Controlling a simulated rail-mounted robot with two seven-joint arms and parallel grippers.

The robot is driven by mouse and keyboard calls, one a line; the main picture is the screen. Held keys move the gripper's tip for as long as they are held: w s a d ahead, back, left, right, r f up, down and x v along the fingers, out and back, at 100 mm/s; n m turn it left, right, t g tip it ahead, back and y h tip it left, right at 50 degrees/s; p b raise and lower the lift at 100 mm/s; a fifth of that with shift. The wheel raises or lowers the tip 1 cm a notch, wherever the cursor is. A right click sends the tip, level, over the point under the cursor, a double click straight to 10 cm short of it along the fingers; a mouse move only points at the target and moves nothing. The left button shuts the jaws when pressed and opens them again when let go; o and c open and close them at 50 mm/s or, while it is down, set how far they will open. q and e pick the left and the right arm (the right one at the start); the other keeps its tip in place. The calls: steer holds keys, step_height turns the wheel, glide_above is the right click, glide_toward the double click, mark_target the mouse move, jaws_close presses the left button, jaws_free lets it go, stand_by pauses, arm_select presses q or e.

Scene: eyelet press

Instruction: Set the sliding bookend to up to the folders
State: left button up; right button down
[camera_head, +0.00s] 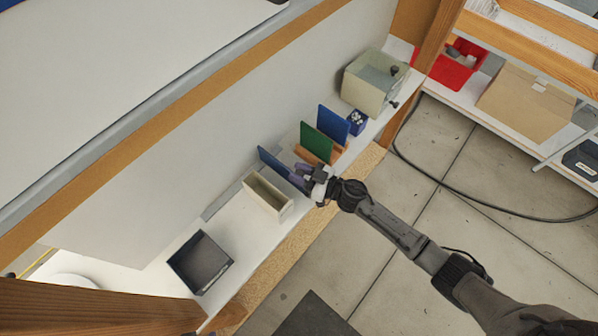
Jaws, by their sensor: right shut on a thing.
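The sliding bookend appears to be the dark blue upright plate (275,166) on the white shelf, with a purplish part at its right end. My right gripper (311,180) is at that end, shut on the bookend; its fingers hide the exact contact. To the right stand a green folder (316,143) and a blue folder (333,125), upright with brownish-orange pieces at their feet. A gap separates the bookend from the green folder. My left gripper is not in view.
Left of the bookend are a cream open bin (267,196) and a dark open bin (201,262). A small blue box (357,122) and a larger pale bin (372,82) stand beyond the folders. A wooden post (437,35) rises at the right end.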

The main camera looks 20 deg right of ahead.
steer(key=shift+s+a+r+p, duration=0.1)
steer(key=shift+a+p, duration=0.15)
steer(key=shift+p, duration=0.05)
steer(key=a, duration=0.1)
steer(key=s+a+p, duration=0.1)
steer(key=shift+s+a, duration=0.15)
steer(key=shift+a, duration=0.15)
steer(key=c, duration=0.9)
jaws_free()
steer(key=shift+o, duration=0.2)
